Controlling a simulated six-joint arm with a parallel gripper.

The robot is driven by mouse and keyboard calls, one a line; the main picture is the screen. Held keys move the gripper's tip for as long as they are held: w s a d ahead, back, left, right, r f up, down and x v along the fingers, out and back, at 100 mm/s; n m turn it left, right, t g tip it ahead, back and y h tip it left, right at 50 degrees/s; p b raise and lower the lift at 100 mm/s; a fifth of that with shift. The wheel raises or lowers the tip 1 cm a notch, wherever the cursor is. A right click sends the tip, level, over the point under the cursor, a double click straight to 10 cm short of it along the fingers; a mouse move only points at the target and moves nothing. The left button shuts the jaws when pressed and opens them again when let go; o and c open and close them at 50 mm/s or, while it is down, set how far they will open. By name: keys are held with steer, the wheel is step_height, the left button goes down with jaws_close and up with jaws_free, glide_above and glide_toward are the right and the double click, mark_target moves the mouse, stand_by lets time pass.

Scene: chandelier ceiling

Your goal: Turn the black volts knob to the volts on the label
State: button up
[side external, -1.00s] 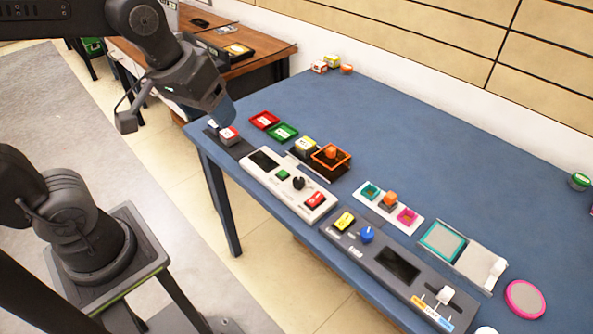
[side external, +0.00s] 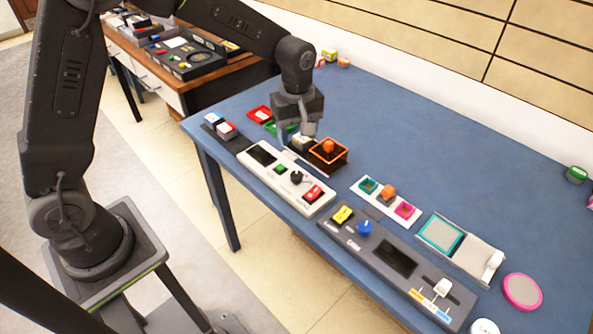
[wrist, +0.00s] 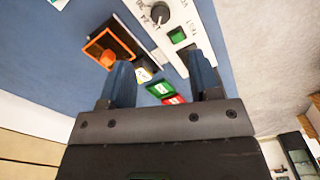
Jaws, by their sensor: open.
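The black volts knob (side external: 296,177) sits on the white panel (side external: 269,178), between a green button (side external: 281,169) and a red switch (side external: 313,192). In the wrist view the knob (wrist: 160,13) is near the top edge, with printed numbers and volt lettering around it, too small to read surely. A yellow-and-white block (wrist: 143,75) with dark markings shows between my fingers; I cannot tell whether it carries the volts label. My gripper (wrist: 160,76) is open and empty. In the side view my gripper (side external: 303,130) hangs above the table behind the panel, apart from the knob.
An orange-rimmed black tray (side external: 328,156) stands right of my gripper. Red (side external: 260,114) and green trays lie behind the panel. A dark panel (side external: 385,262) with a blue knob (side external: 365,228) stands to the right. The table's back middle (side external: 430,150) is clear.

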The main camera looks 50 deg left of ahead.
mark_target(296, 174)
step_height(296, 174, down, 12)
steer(key=shift+f, duration=0.15)
steer(key=shift+c, duration=0.3)
steer(key=c, duration=0.9)
steer(key=shift+o, duration=0.2)
